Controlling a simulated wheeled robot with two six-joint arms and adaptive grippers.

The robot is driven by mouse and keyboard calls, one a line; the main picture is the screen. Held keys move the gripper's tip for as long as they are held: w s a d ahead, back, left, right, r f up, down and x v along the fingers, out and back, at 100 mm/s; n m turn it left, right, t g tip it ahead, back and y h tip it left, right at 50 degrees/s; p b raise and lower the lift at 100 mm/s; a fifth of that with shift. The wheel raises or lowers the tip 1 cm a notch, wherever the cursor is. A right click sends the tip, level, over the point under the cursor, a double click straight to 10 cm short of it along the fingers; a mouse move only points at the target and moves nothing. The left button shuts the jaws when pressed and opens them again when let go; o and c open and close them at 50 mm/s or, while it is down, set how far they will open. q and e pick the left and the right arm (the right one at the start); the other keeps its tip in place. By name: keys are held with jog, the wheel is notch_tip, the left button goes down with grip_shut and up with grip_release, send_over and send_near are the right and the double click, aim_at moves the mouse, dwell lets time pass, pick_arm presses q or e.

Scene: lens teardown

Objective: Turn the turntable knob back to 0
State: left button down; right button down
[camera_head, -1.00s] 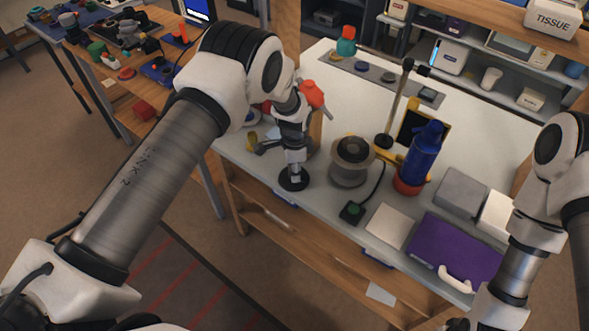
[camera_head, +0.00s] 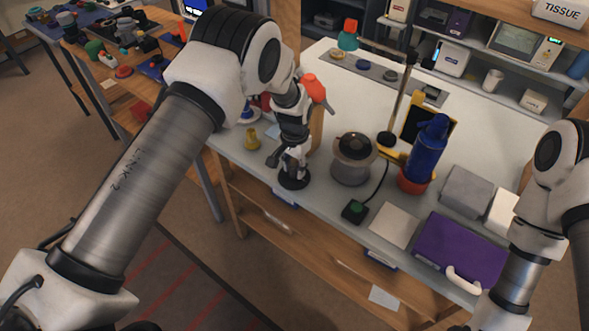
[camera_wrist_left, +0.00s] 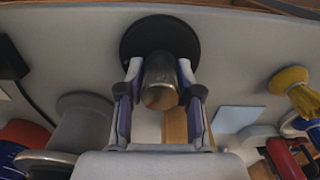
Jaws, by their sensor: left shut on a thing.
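A metal cylindrical knob (camera_wrist_left: 160,82) stands on a round black base (camera_wrist_left: 160,30) in the left wrist view. My left gripper (camera_wrist_left: 160,70) is shut on it, with one finger on each side. In the head view my left gripper (camera_head: 291,168) points down at the black base (camera_head: 294,181), near the table's front edge. The knob is mostly hidden there by the gripper. I cannot make out a scale or a 0 mark. My right arm shows at the right, but its gripper is out of view.
A grey spool-shaped thing (camera_head: 352,168) stands close to the right of my left gripper. A yellow piece (camera_head: 252,139) is to the left.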

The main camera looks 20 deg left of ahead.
aim_at(294, 161)
pick_arm(q)
jog(key=n+b, duration=0.1)
jog(key=n, duration=0.3)
jog(key=shift+f+n, duration=0.1)
jog(key=shift+n, duration=0.2)
jog(key=n+b, duration=0.1)
jog(key=n, duration=0.3)
jog(key=shift+a, duration=0.1)
dwell(0.3)
jog(key=c, duration=0.8)
grip_release()
jog(key=shift+o, duration=0.2)
notch_tip(294, 161, up, 12)
jog(key=shift+r, duration=0.1)
